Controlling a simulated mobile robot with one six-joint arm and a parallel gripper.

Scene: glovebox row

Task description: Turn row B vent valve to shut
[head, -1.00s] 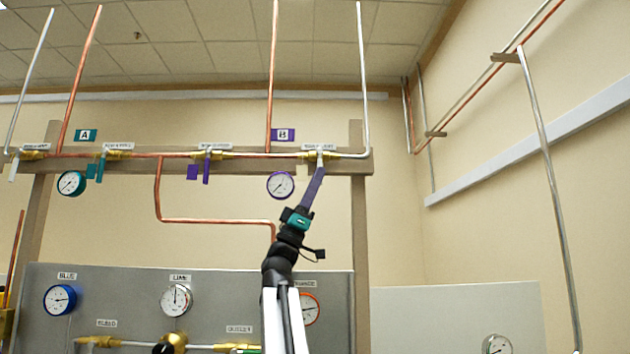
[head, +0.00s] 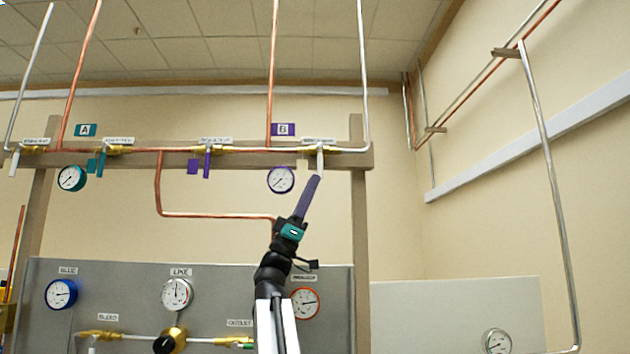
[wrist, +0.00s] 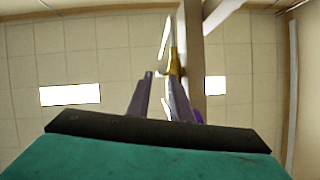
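The valve at the right end of the row B pipe, under a label too small to read, has a pale lever (head: 320,160). I take it for the row B vent valve. The lever hangs straight down, across the horizontal pipe. My gripper (head: 315,179) points up at it from below, its tips by the lever's lower end; I cannot tell whether they touch. In the wrist view my gripper (wrist: 160,82) shows two fingers apart with a gap between them. Brass of the valve (wrist: 175,69) shows just beyond the fingertips.
A purple-handled valve (head: 207,162) sits left on the same pipe, with the purple B sign (head: 283,129) and a gauge (head: 280,180) between. A wooden post (head: 358,230) stands right of my arm. A grey panel with gauges (head: 110,290) is below.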

